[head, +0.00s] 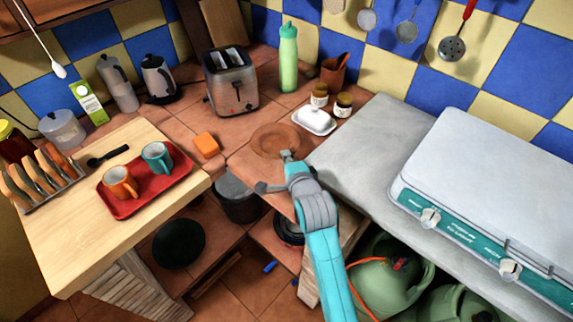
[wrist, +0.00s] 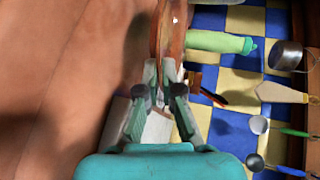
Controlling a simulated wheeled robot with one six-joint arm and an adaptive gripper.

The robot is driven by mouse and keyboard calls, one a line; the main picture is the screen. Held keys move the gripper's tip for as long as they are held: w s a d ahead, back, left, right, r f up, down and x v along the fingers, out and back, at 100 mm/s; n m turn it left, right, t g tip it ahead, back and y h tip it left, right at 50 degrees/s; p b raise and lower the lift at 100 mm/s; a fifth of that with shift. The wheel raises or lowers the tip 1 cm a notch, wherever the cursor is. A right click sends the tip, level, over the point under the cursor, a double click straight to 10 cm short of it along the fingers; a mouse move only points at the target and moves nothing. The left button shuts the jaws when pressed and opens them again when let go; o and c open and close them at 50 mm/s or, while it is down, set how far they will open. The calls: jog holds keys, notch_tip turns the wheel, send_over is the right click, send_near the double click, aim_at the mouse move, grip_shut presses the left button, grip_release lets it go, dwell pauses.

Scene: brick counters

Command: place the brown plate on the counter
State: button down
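The brown plate (head: 277,139) is a round dish at the brick counter (head: 243,159), in the middle of the head view. In the wrist view the plate (wrist: 172,30) shows nearly edge-on, with the counter (wrist: 70,70) to its left. My gripper (head: 287,156) is at the plate's near rim. In the wrist view my gripper (wrist: 160,88) has its fingertips on either side of that rim, shut on it. A dark shadow lies on the counter beside the plate. I cannot tell whether the plate touches the counter or is just above it.
A white butter dish (head: 314,121) and two small jars (head: 320,95) stand just behind and right of the plate. An orange block (head: 206,145) lies to the left. A toaster (head: 231,82) and green bottle (head: 288,58) stand behind. A grey worktop (head: 365,150) adjoins at right.

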jog(key=shift+f, duration=1.7)
jog(key=shift+f, duration=0.15)
jog(key=c, duration=1.6)
grip_release()
jog(key=v, duration=1.2)
jog(key=shift+s, duration=0.1)
